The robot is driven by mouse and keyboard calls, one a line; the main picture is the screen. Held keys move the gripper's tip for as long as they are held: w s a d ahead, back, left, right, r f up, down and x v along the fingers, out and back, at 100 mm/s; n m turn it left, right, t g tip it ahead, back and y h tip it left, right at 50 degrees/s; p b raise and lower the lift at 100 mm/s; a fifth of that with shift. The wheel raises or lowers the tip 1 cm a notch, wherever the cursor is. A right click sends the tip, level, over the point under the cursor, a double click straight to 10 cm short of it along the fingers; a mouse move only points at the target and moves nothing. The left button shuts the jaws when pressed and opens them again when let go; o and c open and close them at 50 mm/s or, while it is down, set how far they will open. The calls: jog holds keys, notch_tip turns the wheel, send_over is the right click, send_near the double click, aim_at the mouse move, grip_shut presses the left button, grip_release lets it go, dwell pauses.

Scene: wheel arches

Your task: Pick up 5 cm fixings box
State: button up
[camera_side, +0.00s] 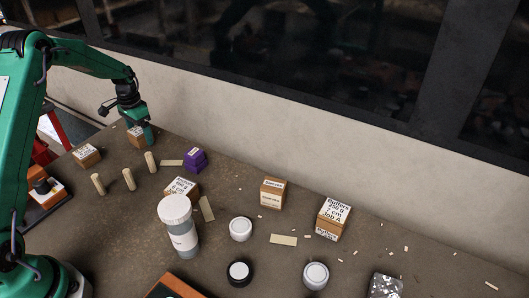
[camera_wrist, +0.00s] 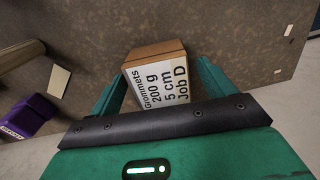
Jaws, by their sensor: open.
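A cardboard box (camera_wrist: 155,58) with a white label reading "Grommets 200 g 5 cm Job D" sits between the two green fingers of my gripper (camera_wrist: 158,88) in the wrist view. The fingers are open, one on each side of it. Its near end is hidden behind the dark gripper edge, and I cannot tell whether the fingers touch it. In the side view the same box (camera_side: 135,139) stands on the table at the far left, with my gripper (camera_side: 148,133) down at it, partly hiding it.
Other labelled boxes stand at the left (camera_side: 87,156), centre (camera_side: 181,188), middle right (camera_side: 272,194) and right (camera_side: 332,220). Wooden pegs (camera_side: 129,180) and a purple block (camera_side: 195,161) are near my gripper. A white-lidded jar (camera_side: 180,228) stands in front. A wall runs behind.

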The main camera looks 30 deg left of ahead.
aim_at(140, 130)
jog(key=c, duration=1.2)
jog(key=shift+r, duration=0.2)
jog(key=shift+r, duration=0.5)
jog(key=r, duration=0.3)
jog(key=shift+d+r, duration=0.1)
jog(key=shift+d, duration=0.1)
jog(key=d+r, duration=0.2)
jog(key=d, duration=0.1)
jog(key=d+r, duration=0.2)
jog(key=d, duration=0.2)
jog(key=d+r, duration=0.2)
jog(key=d, duration=0.2)
jog(key=shift+s+d+r, duration=0.15)
jog(key=shift+s+r, duration=0.15)
jog(key=shift+s, duration=0.05)
